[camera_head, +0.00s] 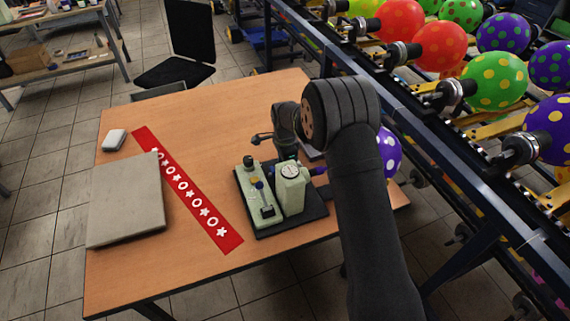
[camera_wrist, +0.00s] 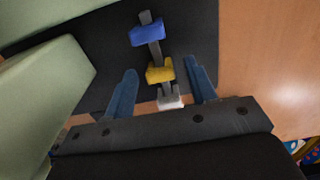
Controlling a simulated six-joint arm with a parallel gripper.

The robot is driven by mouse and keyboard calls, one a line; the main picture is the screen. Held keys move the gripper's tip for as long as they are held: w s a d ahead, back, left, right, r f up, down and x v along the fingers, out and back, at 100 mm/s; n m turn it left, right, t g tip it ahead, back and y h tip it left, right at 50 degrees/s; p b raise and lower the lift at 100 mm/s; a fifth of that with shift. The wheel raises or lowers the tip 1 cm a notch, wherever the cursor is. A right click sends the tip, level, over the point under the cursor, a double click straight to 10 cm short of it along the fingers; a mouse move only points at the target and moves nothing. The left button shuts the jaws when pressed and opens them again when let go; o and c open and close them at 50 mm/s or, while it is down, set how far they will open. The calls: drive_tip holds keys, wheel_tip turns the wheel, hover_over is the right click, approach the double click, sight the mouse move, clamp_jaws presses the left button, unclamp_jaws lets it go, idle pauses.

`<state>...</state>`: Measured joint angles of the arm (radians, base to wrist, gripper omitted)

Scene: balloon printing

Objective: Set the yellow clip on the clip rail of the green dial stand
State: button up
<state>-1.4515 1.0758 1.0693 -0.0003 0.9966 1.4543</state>
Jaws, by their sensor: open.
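The yellow clip (camera_wrist: 160,72) sits on the grey clip rail (camera_wrist: 154,49) in the wrist view, between a blue clip (camera_wrist: 147,33) and a white clip (camera_wrist: 170,101). My gripper (camera_wrist: 160,66) is open, with one blue finger on each side of the yellow clip and a visible gap to both. The green dial stand (camera_head: 291,190) stands on a dark base plate in the head view; a pale green body (camera_wrist: 40,85) fills the left of the wrist view.
The dark base plate (camera_head: 300,222) lies on the wooden table (camera_head: 200,270). A red strip with white shapes (camera_head: 185,190), a grey flat box (camera_head: 125,205) and a small white object (camera_head: 114,140) lie to the left. A balloon conveyor (camera_head: 450,125) runs along the right.

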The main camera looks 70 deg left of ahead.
wheel_tip(320, 180, up, 17)
idle(0.4)
wheel_tip(320, 180, down, 18)
drive_tip(key=shift+r, duration=0.35)
idle(0.4)
